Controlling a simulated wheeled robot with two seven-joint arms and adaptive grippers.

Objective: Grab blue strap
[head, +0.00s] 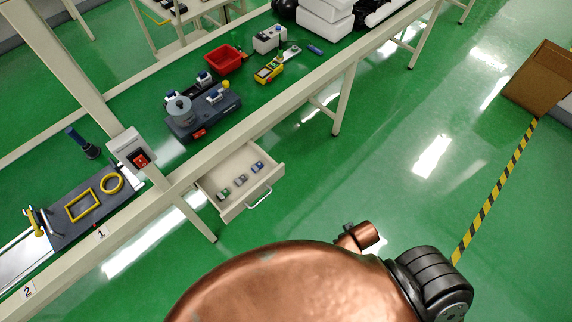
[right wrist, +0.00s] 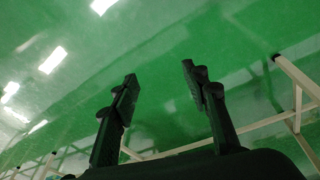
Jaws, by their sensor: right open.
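No blue strap can be made out for certain. A small blue object (head: 315,49) lies on the green bench top near its front edge in the head view, too small to identify. The open drawer (head: 236,212) holds several small items, one of them bluish (head: 258,167). My right gripper (right wrist: 160,75) is open and empty in the right wrist view, with green floor behind its fingers. Neither gripper shows in the head view.
The bench carries a red bin (head: 223,58), a yellow device (head: 269,71) and a dark grey fixture (head: 203,117). A dark board (head: 90,217) holds yellow shapes. Bench legs (right wrist: 298,108) show in the right wrist view. A cardboard box (head: 541,78) stands on the otherwise open floor at right.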

